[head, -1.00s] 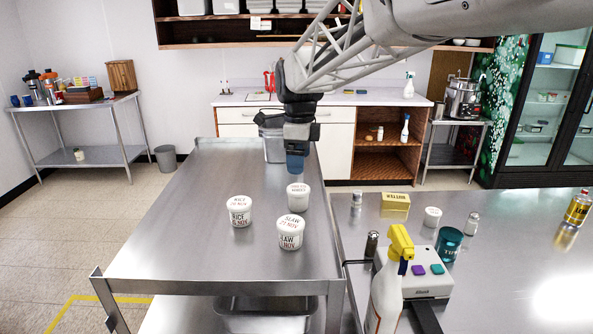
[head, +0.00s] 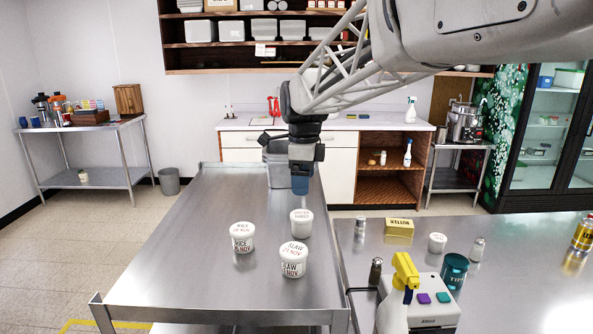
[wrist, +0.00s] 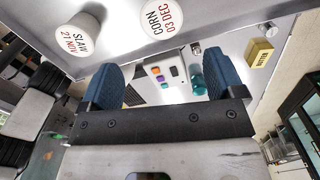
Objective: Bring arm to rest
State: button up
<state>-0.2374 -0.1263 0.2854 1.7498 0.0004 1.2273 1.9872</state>
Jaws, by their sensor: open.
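My gripper (head: 300,187) hangs pointing down above the far part of the steel table (head: 200,270), with no tub between its jaws. In the wrist view its two blue fingers (wrist: 165,80) stand wide apart with nothing between them. My arm reaches in from the upper right. Three white lidded tubs stand upright on the steel table, nearer than the gripper: a rice tub (head: 243,238), a slaw tub (head: 293,260) and a third tub (head: 301,222) whose label I cannot read in the head view. The wrist view shows the slaw tub (wrist: 79,31) and a corn tub (wrist: 162,20).
A grey container (head: 278,165) stands behind the gripper. On the right table are a yellow-topped spray bottle (head: 393,305), a scale (head: 434,312), a teal cup (head: 454,271), a butter box (head: 399,229) and shakers. The left side of the steel table is clear.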

jog(key=s+d+r+n+t, duration=0.2)
jog(key=s+d+n, duration=0.4)
jog(key=s, duration=0.6)
jog(key=s+d+r+n+t, duration=0.1)
jog(key=s+d+n+t, duration=0.1)
jog(key=s+d+n, duration=0.75)
jog(key=s+f+n+t, duration=0.1)
jog(key=s+f+n, duration=0.1)
jog(key=s, duration=0.6)
jog(key=s+f+n+t, duration=0.1)
jog(key=s+f+n, duration=0.2)
jog(key=s, duration=0.4)
notch_tip(320, 180, down, 9)
jog(key=w+g, duration=0.1)
jog(key=g, duration=0.2)
jog(key=shift+w+d+m, duration=0.2)
jog(key=shift+d+m, duration=0.1)
jog(key=shift+m, duration=0.05)
